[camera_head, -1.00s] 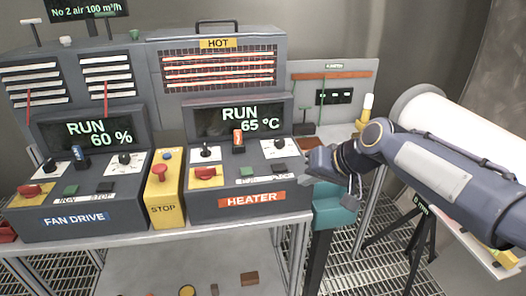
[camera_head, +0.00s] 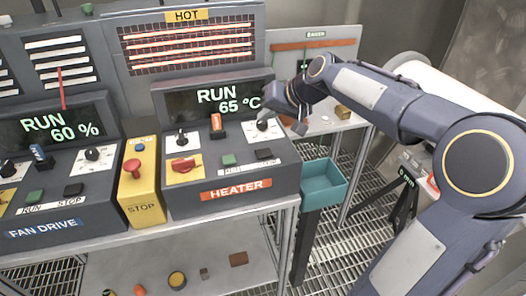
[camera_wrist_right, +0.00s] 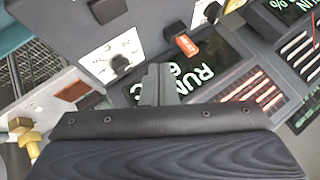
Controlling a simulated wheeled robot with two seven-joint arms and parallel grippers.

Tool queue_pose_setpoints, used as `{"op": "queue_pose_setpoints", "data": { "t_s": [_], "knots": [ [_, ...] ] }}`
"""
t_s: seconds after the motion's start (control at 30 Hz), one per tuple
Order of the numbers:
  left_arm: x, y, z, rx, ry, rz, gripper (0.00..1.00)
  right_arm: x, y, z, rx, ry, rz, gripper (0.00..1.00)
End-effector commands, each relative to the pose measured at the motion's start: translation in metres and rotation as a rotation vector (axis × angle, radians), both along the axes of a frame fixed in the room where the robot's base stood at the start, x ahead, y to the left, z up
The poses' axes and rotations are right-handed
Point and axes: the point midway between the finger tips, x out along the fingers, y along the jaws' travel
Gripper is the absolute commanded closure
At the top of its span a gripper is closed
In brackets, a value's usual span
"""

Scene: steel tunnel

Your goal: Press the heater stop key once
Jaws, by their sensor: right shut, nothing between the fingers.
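The heater console (camera_head: 236,190) shows RUN and 65 °C on its display (camera_head: 205,97). Its black stop key (camera_head: 264,153) sits on the lower right of the sloped panel, right of the green run key (camera_head: 228,159). My right gripper (camera_head: 300,127) is shut and empty, above the console's right edge, up and right of the stop key and apart from it. In the right wrist view the shut fingers (camera_wrist_right: 160,84) show in front of the white-plated knob (camera_wrist_right: 120,62) and the display. My left gripper is out of view.
A red knob (camera_head: 183,165) and an orange-red switch (camera_head: 216,124) stand on the heater panel. The yellow stop box (camera_head: 138,185) is to its left, beside the fan drive console (camera_head: 45,205). A teal bin (camera_head: 322,184) hangs right of the bench.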

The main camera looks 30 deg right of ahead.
Motion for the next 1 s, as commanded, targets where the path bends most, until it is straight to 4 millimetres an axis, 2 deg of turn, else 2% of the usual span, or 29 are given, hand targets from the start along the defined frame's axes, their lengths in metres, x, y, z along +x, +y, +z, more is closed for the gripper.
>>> {"op": "queue_pose_setpoints", "data": {
  "t_s": [0.27, 0.7, 1.0],
  "knots": [
    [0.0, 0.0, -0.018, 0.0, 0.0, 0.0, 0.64, 0.0, 0.0, -0.022, 0.0, 0.001, 0.001, 1.0],
    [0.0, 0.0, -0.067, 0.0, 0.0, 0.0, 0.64, 0.0, 0.0, -0.082, 0.0, 0.001, 0.001, 1.0],
    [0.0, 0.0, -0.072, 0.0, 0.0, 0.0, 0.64, 0.0, 0.0, -0.088, -0.001, 0.0, 0.001, 1.0]
  ]
}}
